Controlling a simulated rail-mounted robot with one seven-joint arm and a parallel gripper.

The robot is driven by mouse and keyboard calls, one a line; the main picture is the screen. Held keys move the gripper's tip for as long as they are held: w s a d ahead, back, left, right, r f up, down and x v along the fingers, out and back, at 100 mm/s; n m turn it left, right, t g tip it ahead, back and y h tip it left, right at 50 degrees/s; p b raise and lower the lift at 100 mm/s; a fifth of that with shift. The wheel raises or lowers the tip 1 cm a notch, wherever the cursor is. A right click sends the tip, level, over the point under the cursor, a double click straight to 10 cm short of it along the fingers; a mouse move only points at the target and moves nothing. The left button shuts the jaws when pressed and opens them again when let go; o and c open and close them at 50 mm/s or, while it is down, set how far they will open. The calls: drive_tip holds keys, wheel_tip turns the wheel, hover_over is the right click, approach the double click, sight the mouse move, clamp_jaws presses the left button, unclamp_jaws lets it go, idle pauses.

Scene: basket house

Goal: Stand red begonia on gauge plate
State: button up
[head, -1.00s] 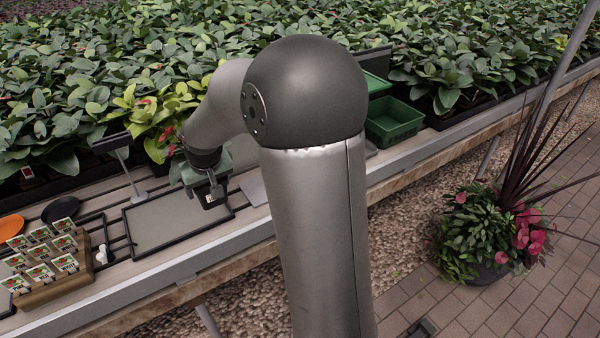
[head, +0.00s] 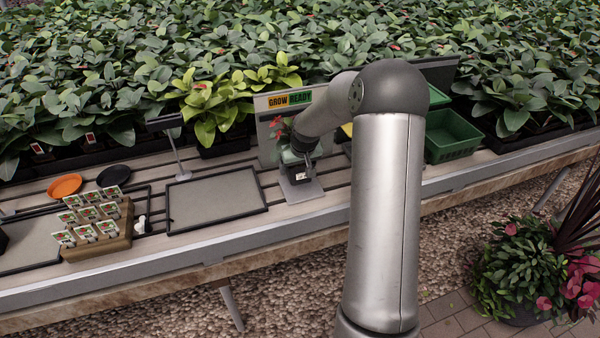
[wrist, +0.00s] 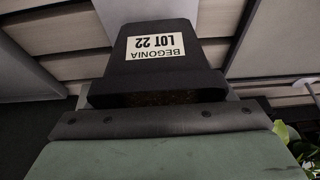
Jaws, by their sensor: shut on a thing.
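My gripper (head: 303,157) is shut on the potted red begonia (head: 278,123), whose red flowers and leaves show left of my wrist in the head view. In the wrist view its dark pot (wrist: 160,58) carries a label reading "BEGONIA LOT 22", upside down in the picture. A grey plate (head: 298,192), apparently the gauge plate, lies on the bench below my gripper, before the "GROW READY" board (head: 290,99). My gripper and arm hide part of the pot and board. I cannot tell whether the pot touches the plate.
A grey framed tray (head: 215,200) lies empty to the left, with a small stand (head: 175,150) behind it. A wooden block of plant cards (head: 98,225) and orange (head: 65,185) and black (head: 114,175) saucers are farther left. A green crate (head: 452,138) stands right.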

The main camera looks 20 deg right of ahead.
drive_tip(key=shift+w+d+f, duration=0.45)
drive_tip(key=shift+d+f, duration=0.15)
drive_tip(key=shift+f, duration=1.65)
drive_tip(key=shift+f, duration=0.1)
drive_tip(key=shift+f, duration=0.15)
drive_tip(key=o, duration=1.1)
